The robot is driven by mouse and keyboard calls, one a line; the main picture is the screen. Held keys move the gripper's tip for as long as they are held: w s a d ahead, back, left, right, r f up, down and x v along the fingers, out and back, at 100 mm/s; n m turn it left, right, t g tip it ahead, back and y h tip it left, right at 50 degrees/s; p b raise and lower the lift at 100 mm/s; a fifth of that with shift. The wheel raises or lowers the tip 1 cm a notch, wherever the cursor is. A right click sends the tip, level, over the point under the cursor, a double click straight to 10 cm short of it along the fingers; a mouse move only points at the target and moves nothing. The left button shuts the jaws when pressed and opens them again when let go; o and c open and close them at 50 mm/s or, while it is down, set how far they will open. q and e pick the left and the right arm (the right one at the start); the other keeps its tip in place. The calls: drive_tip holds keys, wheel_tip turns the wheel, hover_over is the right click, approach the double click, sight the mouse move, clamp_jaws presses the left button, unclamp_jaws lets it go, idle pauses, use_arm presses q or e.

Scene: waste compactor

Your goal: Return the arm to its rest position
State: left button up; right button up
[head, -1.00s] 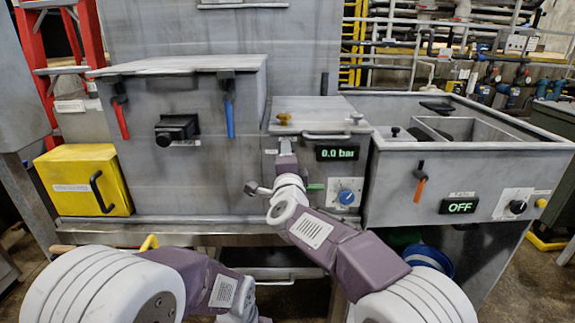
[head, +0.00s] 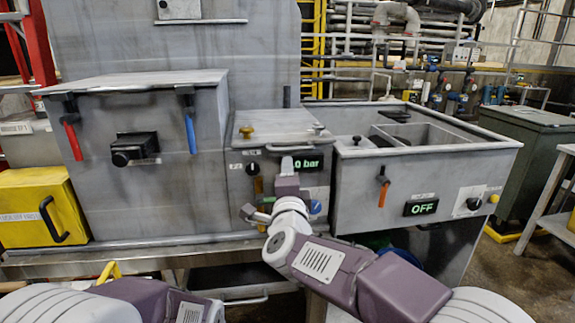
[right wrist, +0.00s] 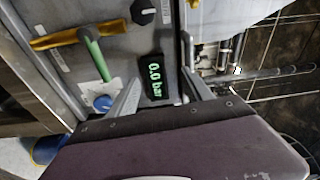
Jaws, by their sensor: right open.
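My right arm reaches up from the lower right of the head view. Its gripper (head: 288,166) points at the small middle panel and covers the left part of the green "0.0 bar" display (head: 309,163). In the right wrist view its two fingers are apart with nothing between them, and the whole display (right wrist: 155,76) shows behind them. The gripper appears apart from the panel. My left arm shows only at the bottom left of the head view; its gripper is out of frame.
The panel has an orange handle (head: 257,186), a green lever (right wrist: 95,55) and a blue knob (right wrist: 102,103). Left stands a grey cabinet with a red handle (head: 72,139) and a blue handle (head: 190,133), beside a yellow box (head: 40,207). Right is a sink unit reading "OFF" (head: 421,208).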

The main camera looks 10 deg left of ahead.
drive_tip(key=w+d+f+g+h, duration=0.1)
drive_tip(key=d+f+h, duration=0.15)
drive_tip(key=d, duration=0.55)
drive_tip(key=w+d+f+h, duration=0.1)
drive_tip(key=w+d+f, duration=0.15)
drive_tip(key=d, duration=0.55)
drive_tip(key=s+d+f+n+g+y, duration=0.1)
drive_tip(key=s+d+f+n+g, duration=0.25)
drive_tip(key=f, duration=0.25)
drive_tip(key=s+d+f+n+g, duration=0.2)
drive_tip(key=s+d+f, duration=0.15)
drive_tip(key=f, duration=0.35)
drive_tip(key=s+d+f+n+g, duration=0.1)
drive_tip(key=s+f+n+g, duration=0.55)
drive_tip(key=s, duration=0.65)
drive_tip(key=s+d+f+n+g, duration=0.2)
drive_tip(key=s+f+n+g, duration=0.15)
drive_tip(key=s+f, duration=0.75)
wheel_tip(320, 180, up, 25)
drive_tip(key=p, duration=2.3)
drive_tip(key=shift+s+a+f+p, duration=0.15)
drive_tip(key=shift+a+p, duration=0.15)
drive_tip(key=shift+y, duration=0.25)
